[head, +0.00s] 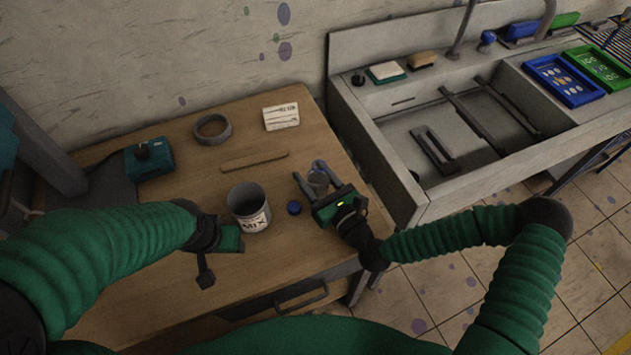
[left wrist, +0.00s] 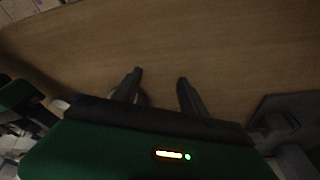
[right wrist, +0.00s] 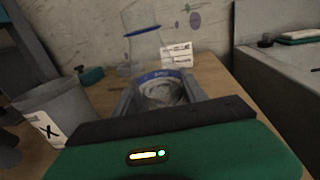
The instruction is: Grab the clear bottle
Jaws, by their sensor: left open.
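The clear bottle (head: 318,181) stands near the right edge of the wooden table. In the right wrist view the bottle (right wrist: 160,88) is see-through, with a blue band and a blue ring at its neck. My right gripper (head: 311,180) has its fingers on either side of the bottle, very close to it. I cannot tell whether they press on it. My left gripper (left wrist: 158,80) is open over bare tabletop, with nothing between its fingers. In the head view it is beside the MIX cup, its fingers mostly hidden.
The grey MIX cup (head: 249,208) and a blue cap (head: 294,207) stand left of the bottle. A wooden stick (head: 254,161), a grey ring (head: 212,129) and a white card (head: 281,116) lie farther back. A sink (head: 410,196) borders the table on the right.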

